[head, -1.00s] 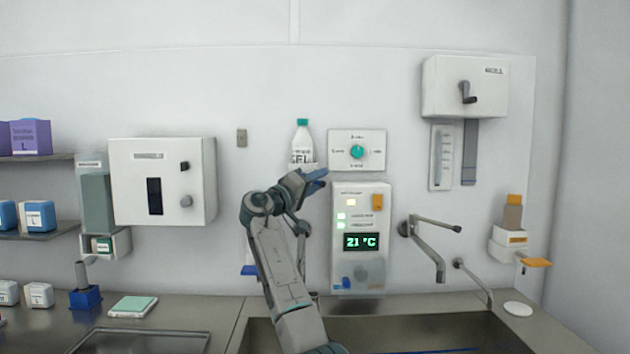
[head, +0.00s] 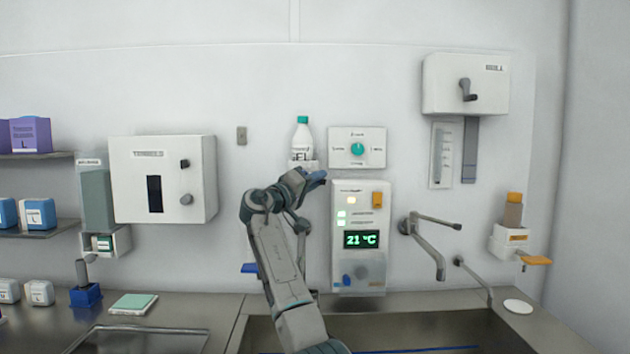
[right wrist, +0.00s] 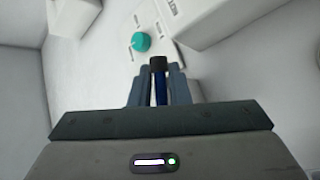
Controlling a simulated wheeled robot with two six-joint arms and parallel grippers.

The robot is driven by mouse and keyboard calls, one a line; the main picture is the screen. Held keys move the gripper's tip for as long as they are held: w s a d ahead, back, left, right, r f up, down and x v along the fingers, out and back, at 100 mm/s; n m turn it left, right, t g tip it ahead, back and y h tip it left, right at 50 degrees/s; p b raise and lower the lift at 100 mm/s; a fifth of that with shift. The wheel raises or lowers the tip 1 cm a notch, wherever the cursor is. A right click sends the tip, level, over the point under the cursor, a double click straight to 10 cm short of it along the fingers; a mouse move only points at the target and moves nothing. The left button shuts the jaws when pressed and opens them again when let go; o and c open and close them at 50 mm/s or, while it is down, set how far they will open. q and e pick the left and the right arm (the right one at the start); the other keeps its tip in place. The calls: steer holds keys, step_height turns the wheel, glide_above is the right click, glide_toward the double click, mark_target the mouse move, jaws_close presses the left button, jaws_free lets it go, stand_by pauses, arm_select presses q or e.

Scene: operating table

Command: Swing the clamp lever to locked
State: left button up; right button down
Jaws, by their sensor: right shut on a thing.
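My right gripper (head: 316,180) is just below and left of the dial plate, in front of the wall. In the right wrist view my right gripper (right wrist: 158,88) is shut on a slim dark blue piece with a black end (right wrist: 158,64). I cannot tell whether this piece is the clamp lever. No part marked as a clamp lever can be made out. A teal round knob (head: 357,149) on the white dial plate (head: 340,161) is beyond the fingertips, and it also shows in the right wrist view (right wrist: 141,42). My left gripper is not in view.
A panel with a 21 °C display (head: 361,240) stands right of my arm. A gel bottle (head: 303,137) is behind the gripper. A tap (head: 437,258) sticks out at the right. A crank box (head: 440,87) hangs at upper right. A sink lies below.

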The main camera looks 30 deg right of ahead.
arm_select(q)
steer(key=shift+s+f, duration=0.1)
arm_select(e)
steer(key=shift+m+y, duration=0.3)
steer(key=shift+m, duration=0.1)
steer(key=shift+a+m+g+y+p, duration=0.1)
steer(key=shift+m+g+y+p, duration=0.2)
steer(key=shift+m+g+p, duration=0.1)
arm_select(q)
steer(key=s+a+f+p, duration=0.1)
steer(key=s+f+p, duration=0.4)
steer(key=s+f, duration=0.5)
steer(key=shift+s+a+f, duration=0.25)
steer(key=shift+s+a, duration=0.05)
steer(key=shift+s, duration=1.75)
arm_select(e)
steer(key=shift+w+a+f+m+t+y, duration=0.15)
steer(key=shift+w+a+f+m+y, duration=0.25)
steer(key=shift+m+y, duration=0.95)
steer(key=shift+w+a+f+m+t+y, duration=0.2)
steer(key=shift+a+f+m+y, duration=0.5)
steer(key=shift+y, duration=1.1)
steer(key=shift+w+a+f+m+t+y, duration=0.15)
steer(key=shift+w+a+m+y, duration=0.1)
steer(key=shift+m+y, duration=1.2)
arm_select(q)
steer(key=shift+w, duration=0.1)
arm_select(e)
steer(key=shift+r, duration=0.1)
